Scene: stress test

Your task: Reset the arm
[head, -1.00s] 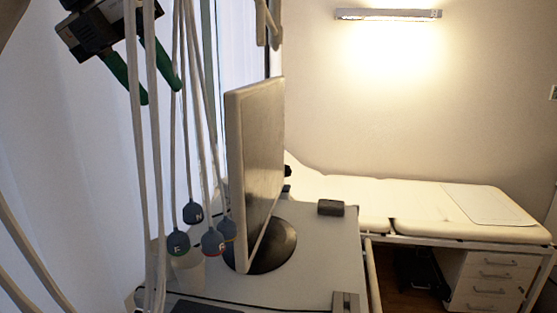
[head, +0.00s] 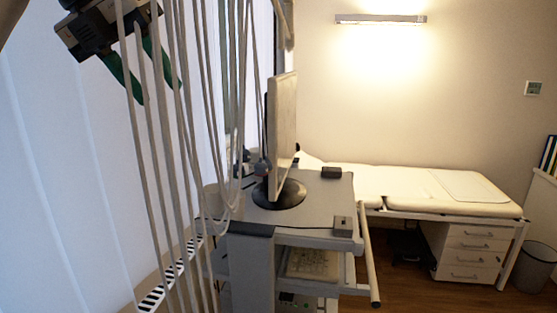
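My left gripper (head: 143,73) is raised at the upper left of the head view, with a dark body and two green fingers pointing down. The fingers are spread apart and nothing shows between them. Hanging pale cables (head: 172,130) pass in front of part of it. My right gripper is not in the view.
A trolley (head: 325,240) with a monitor (head: 283,135) stands in the middle, and many cables hang at its left. An exam bed (head: 380,182) with drawers (head: 468,252) is behind. A bin (head: 537,265) stands at the right. Wooden floor (head: 415,290) is open at the lower right.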

